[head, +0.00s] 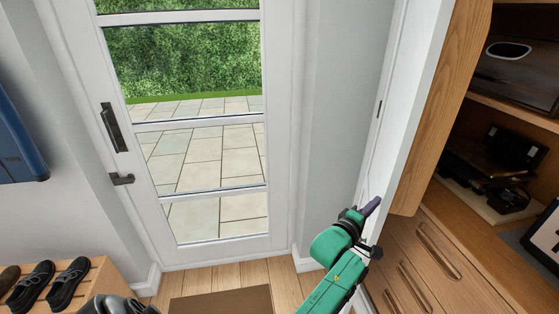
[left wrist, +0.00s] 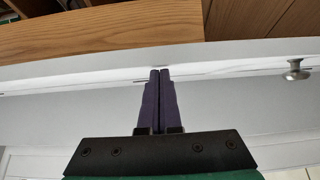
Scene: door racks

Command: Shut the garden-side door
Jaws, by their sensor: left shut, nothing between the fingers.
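A white panelled door (head: 384,120) stands open at the right, seen nearly edge-on beside the wooden cabinet. The left wrist view shows a white surface (left wrist: 60,108) close by and a round metal knob (left wrist: 296,70) at the right. My left gripper (head: 371,206), with dark purple fingers on a green arm, is at the lower part of this door. Its fingers are shut and empty, also in the left wrist view (left wrist: 160,72); whether they touch the door I cannot tell. A white glazed door (head: 195,125) facing the garden appears closed in its frame.
The wooden cabinet with drawers (head: 440,270) and filled shelves stands close at the right. A shoe rack (head: 95,283) is at lower left, below a blue object (head: 18,140) on the wall. A brown mat (head: 222,302) lies on the floor.

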